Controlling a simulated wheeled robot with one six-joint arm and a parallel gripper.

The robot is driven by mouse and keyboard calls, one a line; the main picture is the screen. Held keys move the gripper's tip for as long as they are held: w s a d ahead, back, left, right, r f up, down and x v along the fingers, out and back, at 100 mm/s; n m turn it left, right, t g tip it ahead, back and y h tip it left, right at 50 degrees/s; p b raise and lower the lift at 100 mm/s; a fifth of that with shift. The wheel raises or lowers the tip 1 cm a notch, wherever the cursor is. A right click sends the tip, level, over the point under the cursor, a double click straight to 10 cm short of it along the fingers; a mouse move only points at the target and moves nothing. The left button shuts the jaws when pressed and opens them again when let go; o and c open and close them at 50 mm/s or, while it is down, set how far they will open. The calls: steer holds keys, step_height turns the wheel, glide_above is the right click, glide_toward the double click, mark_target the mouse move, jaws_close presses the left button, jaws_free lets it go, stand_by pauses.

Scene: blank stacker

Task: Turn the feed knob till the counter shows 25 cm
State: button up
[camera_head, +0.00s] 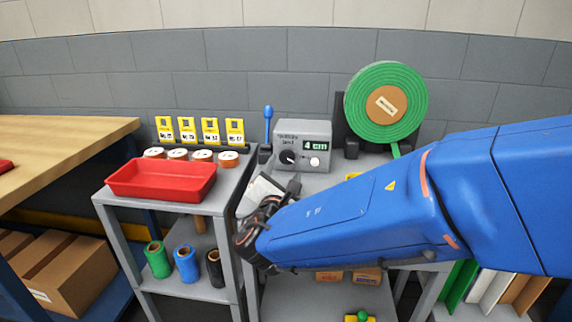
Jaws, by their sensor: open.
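The grey feeder box (303,134) stands on the grey stand, back centre. Its counter (315,146) reads 4 cm in green. The black feed knob (288,157) sits at the lower left of its front face, with a white button (314,162) to the right of it. My gripper (288,182) is just below and in front of the knob, apart from it as far as I can tell. It is open, and nothing shows between its fingers. My blue arm reaches in from the right and hides part of the stand top.
A large green roll (411,108) stands behind at right, its strip hanging down. A blue-handled lever (267,128) stands left of the box. A red tray (120,180), several white rolls (177,154) and yellow tags (210,129) are on the left shelf.

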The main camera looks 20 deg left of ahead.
mark_target(287, 158)
steer(key=v, duration=1.1)
steer(key=shift+f, duration=0.1)
steer(key=n, duration=0.6)
steer(key=w+n, duration=0.1)
steer(key=n, duration=0.2)
steer(key=shift+a, duration=0.3)
steer(key=x, duration=1.7)
steer(key=shift+w, duration=0.2)
steer(key=c, duration=1)
